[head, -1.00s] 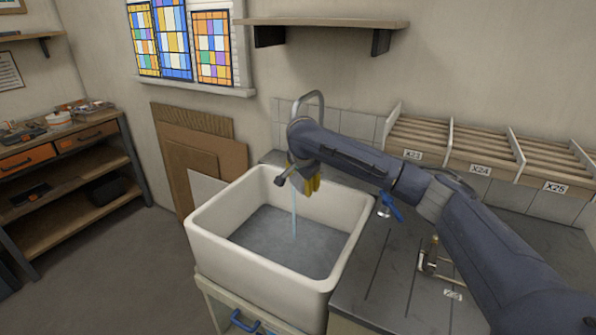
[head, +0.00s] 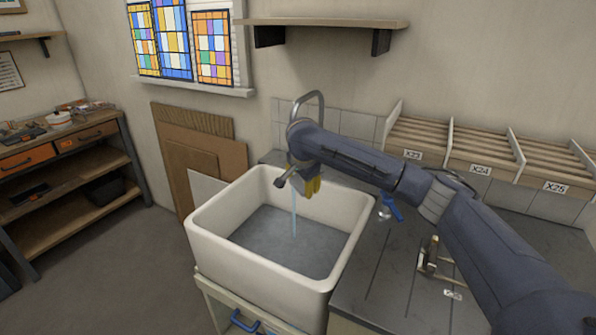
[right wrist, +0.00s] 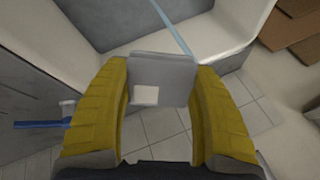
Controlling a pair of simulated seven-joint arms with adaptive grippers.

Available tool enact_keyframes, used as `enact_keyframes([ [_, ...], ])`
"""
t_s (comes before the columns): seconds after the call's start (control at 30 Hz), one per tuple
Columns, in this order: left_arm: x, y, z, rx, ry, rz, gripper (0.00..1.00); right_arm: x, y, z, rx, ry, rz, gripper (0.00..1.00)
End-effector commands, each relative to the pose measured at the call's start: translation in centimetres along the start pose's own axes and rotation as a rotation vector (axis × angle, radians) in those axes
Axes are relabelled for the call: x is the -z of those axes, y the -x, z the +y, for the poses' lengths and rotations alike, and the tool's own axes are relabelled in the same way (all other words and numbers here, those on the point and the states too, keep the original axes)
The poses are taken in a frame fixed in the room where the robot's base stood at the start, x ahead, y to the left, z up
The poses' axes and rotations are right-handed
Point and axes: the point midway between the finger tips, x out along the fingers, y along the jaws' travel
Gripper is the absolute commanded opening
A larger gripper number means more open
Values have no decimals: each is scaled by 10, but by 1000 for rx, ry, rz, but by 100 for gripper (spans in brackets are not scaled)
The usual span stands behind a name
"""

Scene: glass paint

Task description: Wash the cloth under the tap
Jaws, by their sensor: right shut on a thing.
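The tap (head: 311,96) stands behind the white sink (head: 262,276), and a thin stream of water (head: 294,217) falls into the basin. My right gripper (head: 312,188) is over the back of the sink, close beside the stream, with its yellow fingers pointing down. In the right wrist view its fingers (right wrist: 162,88) are shut on a flat grey cloth (right wrist: 164,68) with a small white patch. The stream there runs to about the cloth's upper edge; I cannot tell whether it touches. My left gripper is not in view.
A slatted rack (head: 480,150) is at the back right. Boards (head: 190,150) lean on the wall, and a workbench (head: 70,160) stands at left.

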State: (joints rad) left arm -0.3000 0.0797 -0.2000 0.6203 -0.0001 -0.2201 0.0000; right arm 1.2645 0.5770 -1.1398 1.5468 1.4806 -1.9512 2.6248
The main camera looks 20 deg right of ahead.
Motion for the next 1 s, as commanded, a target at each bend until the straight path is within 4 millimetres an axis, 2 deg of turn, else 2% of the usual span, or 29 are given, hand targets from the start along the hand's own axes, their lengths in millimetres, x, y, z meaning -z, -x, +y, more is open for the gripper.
enact_keyframes([
  [0.5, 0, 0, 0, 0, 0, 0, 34, 0, 2, 0, 1, 1, 0, 33],
  [1.0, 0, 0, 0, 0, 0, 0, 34, -10, 39, 12, 2, 2, 0, 33],
])
